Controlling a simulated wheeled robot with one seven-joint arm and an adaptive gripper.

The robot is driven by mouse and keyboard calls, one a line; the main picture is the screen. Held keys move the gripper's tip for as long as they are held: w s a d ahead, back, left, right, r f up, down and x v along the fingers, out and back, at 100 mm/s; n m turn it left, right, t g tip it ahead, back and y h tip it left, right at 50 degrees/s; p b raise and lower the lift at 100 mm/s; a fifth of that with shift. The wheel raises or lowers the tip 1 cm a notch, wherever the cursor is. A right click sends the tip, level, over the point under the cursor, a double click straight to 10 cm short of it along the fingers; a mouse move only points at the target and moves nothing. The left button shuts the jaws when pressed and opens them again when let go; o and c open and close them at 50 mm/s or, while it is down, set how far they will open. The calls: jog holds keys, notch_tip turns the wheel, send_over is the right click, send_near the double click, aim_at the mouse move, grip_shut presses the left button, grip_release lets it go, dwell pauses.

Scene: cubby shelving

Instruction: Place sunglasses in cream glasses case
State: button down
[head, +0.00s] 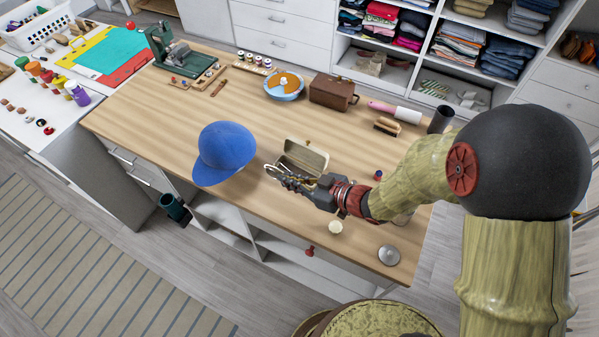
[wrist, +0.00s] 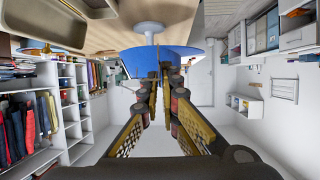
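The cream glasses case (head: 305,158) stands open on the wooden table, its lid raised and part of it hidden behind my gripper. In the wrist view the case (wrist: 60,18) is at the upper left, close to the camera. My gripper (head: 273,172) is low, just in front of the case's left side. In the wrist view its fingers (wrist: 158,82) are close together. Thin dark and gold pieces, which look like the sunglasses (wrist: 155,62), are between and beyond the fingertips. Their lenses cannot be made out clearly.
A blue cap (head: 224,150) lies left of the gripper. A cream knob-like item (head: 336,227) and a grey disc (head: 389,255) are near the front edge.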

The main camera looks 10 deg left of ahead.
jog(key=w+f, duration=0.2)
jog(key=w, duration=0.1)
jog(key=w+d+f+b, duration=0.1)
jog(key=w+f, duration=0.2)
jog(key=w+f+b, duration=0.1)
jog(key=w+f, duration=0.2)
jog(key=w, duration=0.1)
jog(key=shift+d+f, duration=0.1)
jog(key=shift+d, duration=0.1)
notch_tip(320, 180, down, 3)
jog(key=shift+w+f+b, duration=0.1)
jog(key=shift+b, duration=0.5)
jog(key=shift+f, duration=0.1)
jog(key=c, duration=2.5)
grip_release()
jog(key=shift+f, duration=0.1)
jog(key=shift+c, duration=0.2)
jog(key=o, duration=0.5)
jog(key=shift+r, duration=0.2)
